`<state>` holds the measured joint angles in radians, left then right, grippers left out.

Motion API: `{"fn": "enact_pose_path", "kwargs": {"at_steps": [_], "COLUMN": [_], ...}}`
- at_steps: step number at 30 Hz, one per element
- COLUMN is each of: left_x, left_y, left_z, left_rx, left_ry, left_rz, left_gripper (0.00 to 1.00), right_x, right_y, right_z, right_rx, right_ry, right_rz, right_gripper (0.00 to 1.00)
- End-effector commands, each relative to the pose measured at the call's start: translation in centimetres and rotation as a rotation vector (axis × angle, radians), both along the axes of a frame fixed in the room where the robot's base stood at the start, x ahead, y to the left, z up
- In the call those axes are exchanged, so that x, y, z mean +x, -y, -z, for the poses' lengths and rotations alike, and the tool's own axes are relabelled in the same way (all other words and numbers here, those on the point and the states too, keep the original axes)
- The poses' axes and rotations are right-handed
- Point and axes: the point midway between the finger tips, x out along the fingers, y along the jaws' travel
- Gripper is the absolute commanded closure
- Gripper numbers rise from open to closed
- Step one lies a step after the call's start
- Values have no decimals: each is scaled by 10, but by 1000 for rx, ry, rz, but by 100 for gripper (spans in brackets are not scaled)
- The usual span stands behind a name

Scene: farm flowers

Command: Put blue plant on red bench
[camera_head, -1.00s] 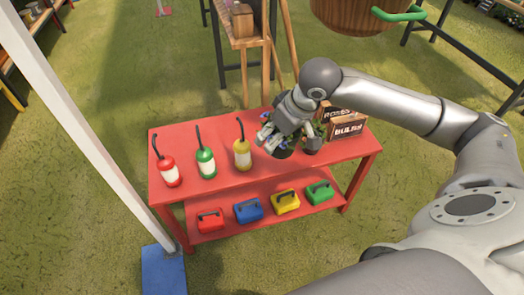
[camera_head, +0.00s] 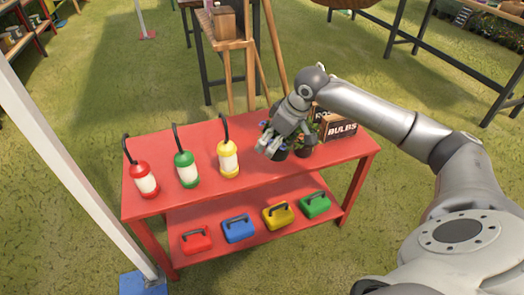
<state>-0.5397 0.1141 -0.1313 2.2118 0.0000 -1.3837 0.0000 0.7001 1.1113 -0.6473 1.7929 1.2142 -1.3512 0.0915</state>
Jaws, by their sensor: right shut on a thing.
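The red bench (camera_head: 250,178) stands in the middle of the view, with a top and a lower shelf. My right gripper (camera_head: 269,147) is over the right half of the bench top, shut on the blue plant (camera_head: 281,154). The plant is a dark pot with small blue flowers, mostly hidden behind the gripper. Its pot is at or just above the bench top; I cannot tell if it touches. A second dark potted plant (camera_head: 303,151) with leaves and reddish flowers stands just right of it. My left gripper is not in view.
Red (camera_head: 145,180), green (camera_head: 187,170) and yellow (camera_head: 228,160) sprayers stand on the bench's left half. A bulbs crate (camera_head: 341,129) is at the back right. Several coloured boxes, including a blue one (camera_head: 238,228), sit on the shelf. A white post (camera_head: 75,170) rises at left.

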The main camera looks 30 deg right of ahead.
Motion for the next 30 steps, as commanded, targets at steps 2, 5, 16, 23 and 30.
{"fn": "enact_pose_path", "kwargs": {"at_steps": [2, 5, 16, 23, 30], "left_x": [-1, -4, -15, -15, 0], "left_y": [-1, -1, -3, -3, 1], "left_z": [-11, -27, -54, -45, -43], "left_rx": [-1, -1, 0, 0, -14], "left_ry": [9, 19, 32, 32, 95], "left_rz": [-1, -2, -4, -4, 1], "left_gripper": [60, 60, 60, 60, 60], "right_x": [17, 33, 69, 75, 75], "right_y": [2, 6, 13, 15, 15], "right_z": [8, 21, 64, 82, 102], "right_rx": [5, 2, 0, -2, -2], "right_ry": [3, 0, 2, 0, 2], "right_rz": [2, 1, 0, -1, 0], "right_gripper": [58, 58, 58, 58, 58]}}
